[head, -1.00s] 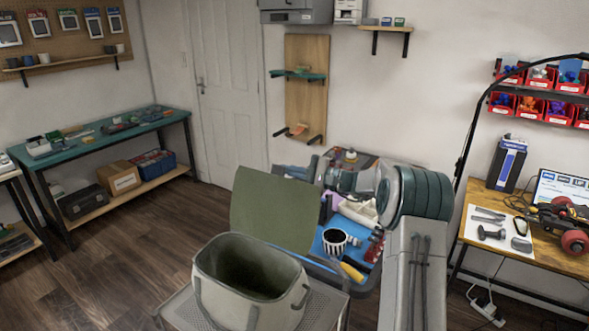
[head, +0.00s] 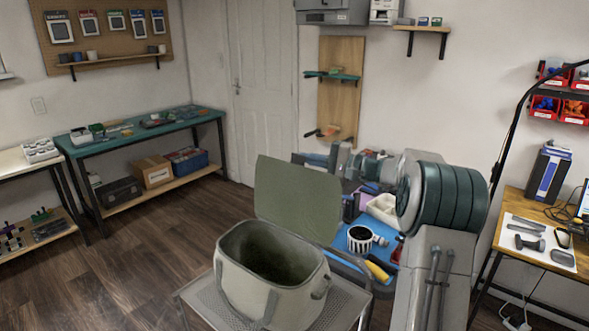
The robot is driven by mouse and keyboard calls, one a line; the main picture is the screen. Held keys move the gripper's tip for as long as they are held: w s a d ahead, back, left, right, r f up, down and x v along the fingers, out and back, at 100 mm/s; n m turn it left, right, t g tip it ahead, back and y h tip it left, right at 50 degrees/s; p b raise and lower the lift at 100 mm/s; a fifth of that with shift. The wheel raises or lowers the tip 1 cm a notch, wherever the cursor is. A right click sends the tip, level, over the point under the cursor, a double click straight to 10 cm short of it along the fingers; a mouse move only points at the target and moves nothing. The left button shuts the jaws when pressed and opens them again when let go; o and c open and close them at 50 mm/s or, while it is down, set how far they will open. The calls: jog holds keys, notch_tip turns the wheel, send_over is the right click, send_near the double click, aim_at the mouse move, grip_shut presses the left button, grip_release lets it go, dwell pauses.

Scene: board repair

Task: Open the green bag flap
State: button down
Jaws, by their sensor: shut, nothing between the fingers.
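The green-grey bag (head: 265,285) stands on a grey perforated stand (head: 195,290) at the bottom middle of the head view. Its green flap (head: 298,200) stands raised at the back of the opening, leaning slightly back. The dark inside of the bag shows, and the mouth is uncovered. My arm reaches in from the lower right, behind and right of the flap. My gripper (head: 325,160) is at the arm's far end, beyond the flap's upper right edge and apart from it. It looks small and shut, with nothing seen in it; its fingertips are hard to make out.
A blue tray (head: 376,268) with a striped cup (head: 360,239) and tools lies right of the bag, partly behind my arm. A wooden desk (head: 510,240) stands at the right. A teal workbench (head: 140,135) stands at the back left. The floor (head: 130,260) left of the bag is clear.

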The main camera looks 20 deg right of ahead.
dwell(0.4)
jog(key=shift+d, duration=0.1)
jog(key=s+d+f, duration=0.1)
jog(key=s+d, duration=0.2)
jog(key=d, duration=0.8)
jog(key=shift+s+b, duration=0.2)
jog(key=shift+b, duration=0.15)
